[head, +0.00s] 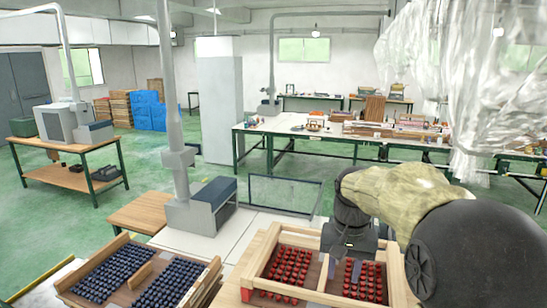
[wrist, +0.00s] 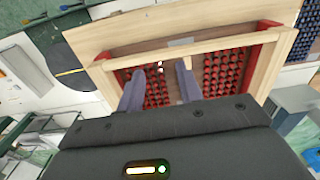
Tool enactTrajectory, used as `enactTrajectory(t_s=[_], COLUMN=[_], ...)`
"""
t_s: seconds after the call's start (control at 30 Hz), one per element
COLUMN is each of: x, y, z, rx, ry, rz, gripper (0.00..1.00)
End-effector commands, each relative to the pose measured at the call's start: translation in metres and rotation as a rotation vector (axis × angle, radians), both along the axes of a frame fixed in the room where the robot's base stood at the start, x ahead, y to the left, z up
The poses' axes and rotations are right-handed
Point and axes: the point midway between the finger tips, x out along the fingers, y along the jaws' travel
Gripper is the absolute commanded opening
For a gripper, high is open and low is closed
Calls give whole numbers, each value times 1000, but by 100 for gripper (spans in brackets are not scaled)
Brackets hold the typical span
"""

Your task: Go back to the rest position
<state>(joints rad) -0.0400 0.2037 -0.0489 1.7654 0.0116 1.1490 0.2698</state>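My gripper (head: 344,270) hangs over a wooden tray (head: 262,254) at the bottom of the head view. Rows of red pieces (head: 290,264) stand in the tray on both sides of a middle divider. In the wrist view my gripper's two fingers (wrist: 160,86) are apart, with nothing held between them. The tray's pale wooden rim (wrist: 120,62) and red pieces (wrist: 222,72) show beyond the fingers. The head view does not show how far the fingertips are above the tray.
A second wooden tray (head: 213,276) with dark blue pieces (head: 110,268) sits to the left. A grey post on a box-like base (head: 205,205) stands behind the trays. A long white table (head: 285,125) and a side table (head: 75,150) stand farther back. Green floor between them is open.

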Motion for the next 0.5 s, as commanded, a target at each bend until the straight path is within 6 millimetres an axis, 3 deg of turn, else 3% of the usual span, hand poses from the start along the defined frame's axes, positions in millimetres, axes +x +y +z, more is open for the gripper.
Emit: enactTrajectory(t_s=[0.27, 0.5], x=[-19, -55], y=[0, 0], z=[-35, -84], rx=[-2, -9], ry=[-35, -91], rz=[51, 130], gripper=[36, 36])
